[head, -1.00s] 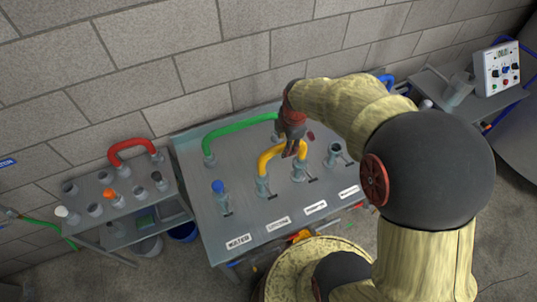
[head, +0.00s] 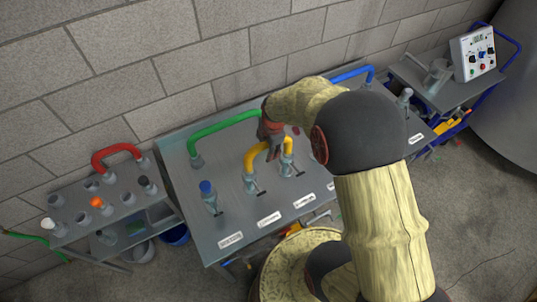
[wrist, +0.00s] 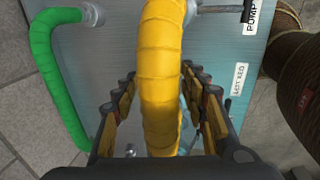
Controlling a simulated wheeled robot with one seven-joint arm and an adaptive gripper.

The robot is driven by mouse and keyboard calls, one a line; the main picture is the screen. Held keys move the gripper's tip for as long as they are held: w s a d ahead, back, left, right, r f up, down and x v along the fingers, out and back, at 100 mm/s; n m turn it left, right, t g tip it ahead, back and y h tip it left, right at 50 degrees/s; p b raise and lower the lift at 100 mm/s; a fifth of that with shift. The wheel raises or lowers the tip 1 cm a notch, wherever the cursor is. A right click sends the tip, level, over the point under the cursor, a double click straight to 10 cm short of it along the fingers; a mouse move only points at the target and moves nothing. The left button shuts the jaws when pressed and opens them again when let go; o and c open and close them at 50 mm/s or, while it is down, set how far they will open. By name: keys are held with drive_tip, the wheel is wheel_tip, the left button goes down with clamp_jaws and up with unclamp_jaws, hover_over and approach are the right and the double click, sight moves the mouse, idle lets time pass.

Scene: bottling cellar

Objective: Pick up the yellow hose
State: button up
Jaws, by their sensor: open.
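The yellow hose (head: 262,150) is a bent arch joining two grey valve fittings on the sloped metal panel. In the wrist view the yellow hose (wrist: 161,75) runs down the middle, between the spread fingers of my gripper (wrist: 163,110). The fingers lie to either side of it with visible gaps. In the head view my gripper (head: 271,138) is at the top of the arch, partly covering it. The lower end of the hose in the wrist view is hidden behind the gripper body.
A green hose (head: 222,126) arches behind on the same panel (head: 222,225); it also shows left in the wrist view (wrist: 45,70). A blue-capped valve (head: 208,192) stands to the left. A red hose (head: 115,150) sits on a side rack. A blue hose (head: 352,73) is at the right.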

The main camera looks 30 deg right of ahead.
drive_tip(key=shift+c, duration=0.4)
clamp_jaws()
drive_tip(key=shift+r, duration=0.1)
idle(0.3)
